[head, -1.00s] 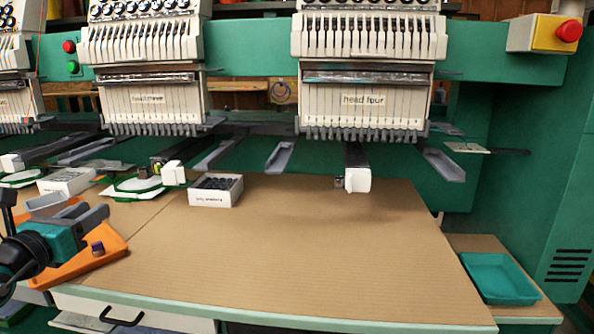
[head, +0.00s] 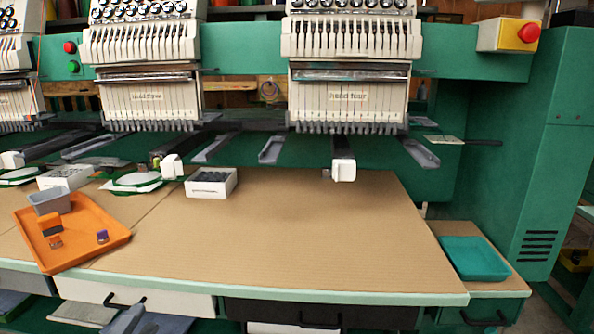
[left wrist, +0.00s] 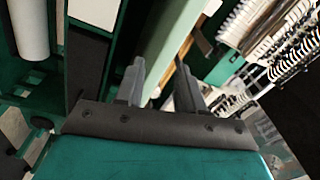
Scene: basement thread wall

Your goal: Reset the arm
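My left gripper (left wrist: 160,78) shows in the left wrist view with its two grey fingers apart and nothing between them. In the head view only a grey part of my left gripper (head: 127,319) shows at the bottom left edge, low in front of the worktable's drawers. It is clear of the tabletop and touches nothing that I can see. My right gripper is in neither view.
The brown worktable (head: 300,235) is mostly bare. An orange tray (head: 105,248) with a grey bin (head: 50,201) and small items lies at its left. A white box (head: 211,184) stands farther back.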

